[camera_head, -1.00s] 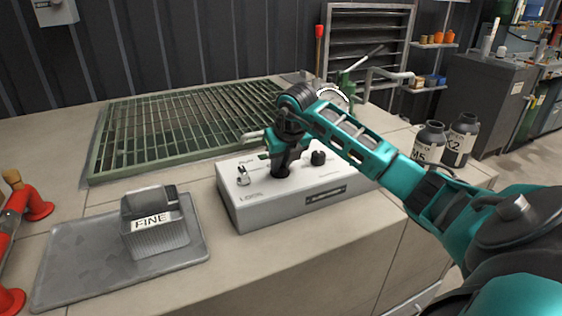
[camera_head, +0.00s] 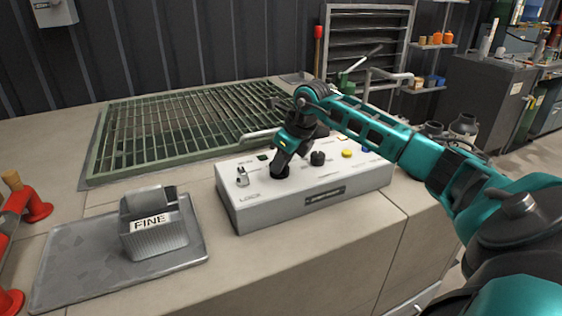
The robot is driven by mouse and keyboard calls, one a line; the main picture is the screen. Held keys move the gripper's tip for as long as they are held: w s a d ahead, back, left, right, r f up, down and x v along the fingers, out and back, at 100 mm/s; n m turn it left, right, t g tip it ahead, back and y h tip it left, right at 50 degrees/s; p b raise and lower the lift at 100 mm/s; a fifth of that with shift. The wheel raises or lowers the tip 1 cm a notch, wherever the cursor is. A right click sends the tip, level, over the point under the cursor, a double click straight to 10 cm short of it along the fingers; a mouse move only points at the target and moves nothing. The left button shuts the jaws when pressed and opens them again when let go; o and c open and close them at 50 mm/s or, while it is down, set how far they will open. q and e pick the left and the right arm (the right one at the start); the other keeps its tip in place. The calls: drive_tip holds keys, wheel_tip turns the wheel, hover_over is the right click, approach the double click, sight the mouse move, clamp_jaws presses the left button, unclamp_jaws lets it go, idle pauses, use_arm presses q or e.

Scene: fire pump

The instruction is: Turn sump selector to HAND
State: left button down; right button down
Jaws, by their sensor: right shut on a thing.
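A light grey control box (camera_head: 300,205) sits on the counter in the middle of the head view. Its top carries a silver toggle (camera_head: 242,177) at the left, a black knob (camera_head: 318,158) and a yellow button (camera_head: 347,153). My right gripper (camera_head: 281,171) points down onto the box top between the toggle and the black knob. It is shut on a dark knob there, mostly hidden by the fingers. The labels are too small to read, so I cannot tell which control is the sump selector or its setting. My left gripper is not in view.
A green grating (camera_head: 165,128) lies behind the box. Dark bottles (camera_head: 463,130) stand behind my right arm.

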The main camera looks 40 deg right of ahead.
drive_tip(key=n, duration=0.2)
drive_tip(key=shift+d+n+g+y, duration=0.1)
drive_tip(key=shift+n+g+y, duration=0.2)
drive_tip(key=shift+n+y, duration=0.1)
drive_tip(key=shift+f+n+y, duration=0.1)
drive_tip(key=shift+n+y, duration=0.3)
drive_tip(key=shift+n, duration=0.7)
drive_tip(key=shift+n+g+p, duration=0.3)
drive_tip(key=c, duration=1)
unclamp_jaws()
drive_tip(key=shift+c, duration=0.2)
